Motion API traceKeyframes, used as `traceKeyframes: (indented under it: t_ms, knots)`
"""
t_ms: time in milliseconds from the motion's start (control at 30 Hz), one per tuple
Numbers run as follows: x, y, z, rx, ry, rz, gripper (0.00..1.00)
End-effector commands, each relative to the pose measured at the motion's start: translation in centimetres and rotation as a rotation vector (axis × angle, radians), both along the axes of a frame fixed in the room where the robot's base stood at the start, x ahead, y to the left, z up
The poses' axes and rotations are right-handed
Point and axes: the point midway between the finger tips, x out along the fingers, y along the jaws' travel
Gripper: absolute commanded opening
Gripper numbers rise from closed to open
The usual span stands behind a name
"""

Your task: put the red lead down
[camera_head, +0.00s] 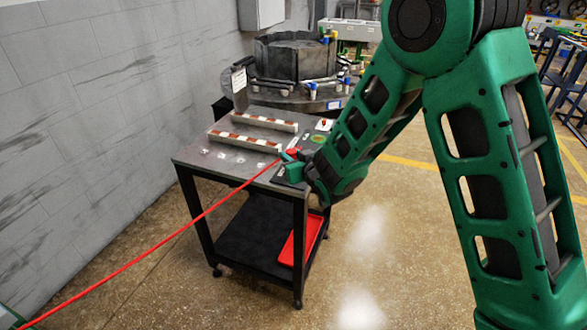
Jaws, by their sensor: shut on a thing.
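The red lead (165,241) is a thin red cable. It runs taut from the lower left of the view up to my gripper (286,160). My gripper is at the near right part of the table top (210,155) and is shut on the red lead's end. The fingertips are small in the view, and the held end is partly hidden by them. I cannot tell whether the lead's end touches the table.
Two red-and-white striped bars (245,142) lie on the table. A red tray (300,240) is on its lower shelf. A dark round furnace part (295,57) stands behind. A grey wall (90,110) is at left. The floor in front is clear.

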Motion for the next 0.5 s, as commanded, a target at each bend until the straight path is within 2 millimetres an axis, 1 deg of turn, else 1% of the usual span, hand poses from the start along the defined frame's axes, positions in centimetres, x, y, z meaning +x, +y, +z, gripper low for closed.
traceKeyframes:
  t_ms: [33, 200, 367, 500]
  knots:
    - [0.7, -0.7, -0.5, 0.0, 0.0, -0.005, 0.0]
    - [1.9, -1.6, -1.4, 0.0, -0.001, -0.001, 0.0]
    - [2.0, -1.7, -2.1, -0.001, 0.0, 0.001, 0.0]
    - [1.9, -1.6, -3.8, -0.002, 0.003, 0.002, 0.0]
